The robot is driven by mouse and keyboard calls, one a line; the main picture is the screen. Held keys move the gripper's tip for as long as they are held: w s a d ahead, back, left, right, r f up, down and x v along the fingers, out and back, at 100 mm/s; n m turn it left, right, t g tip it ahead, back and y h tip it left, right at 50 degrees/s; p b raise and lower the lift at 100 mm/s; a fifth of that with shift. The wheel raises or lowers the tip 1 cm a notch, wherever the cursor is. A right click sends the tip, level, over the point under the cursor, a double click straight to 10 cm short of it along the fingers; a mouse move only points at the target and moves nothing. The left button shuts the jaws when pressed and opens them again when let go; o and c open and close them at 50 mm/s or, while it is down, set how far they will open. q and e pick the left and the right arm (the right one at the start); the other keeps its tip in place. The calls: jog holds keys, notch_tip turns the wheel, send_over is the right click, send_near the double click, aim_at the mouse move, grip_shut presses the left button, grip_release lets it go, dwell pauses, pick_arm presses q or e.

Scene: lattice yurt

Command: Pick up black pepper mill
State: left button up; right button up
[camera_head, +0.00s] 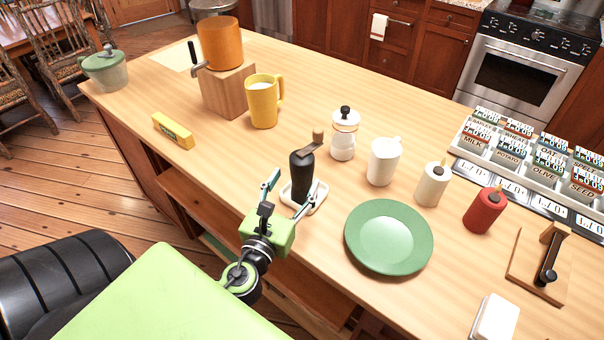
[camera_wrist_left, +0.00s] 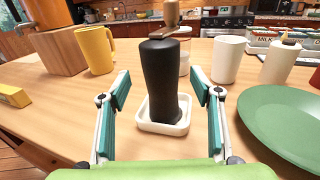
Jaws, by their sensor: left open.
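The black pepper mill (camera_head: 302,176) stands upright in a small white square dish (camera_head: 316,199) on the wooden counter. It has a crank and a wooden knob on top. In the left wrist view the mill (camera_wrist_left: 163,80) stands between and beyond my open fingers, with the dish (camera_wrist_left: 150,126) under it. My left gripper (camera_head: 285,190) is open and empty, just in front of the mill on the near side; it also shows in the left wrist view (camera_wrist_left: 162,100). My right gripper is not in view.
A green plate (camera_head: 389,237) lies to the right of the mill. A yellow mug (camera_head: 263,102) and wooden block (camera_head: 228,90) stand behind left.

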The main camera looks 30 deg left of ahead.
aim_at(298, 176)
pick_arm(q)
jog(key=p+x, duration=0.2)
jog(key=x, duration=0.2)
jog(key=shift+w+r, duration=0.1)
jog(key=shift+w, duration=0.6)
jog(key=c, duration=1.5)
jog(key=shift+c, duration=0.6)
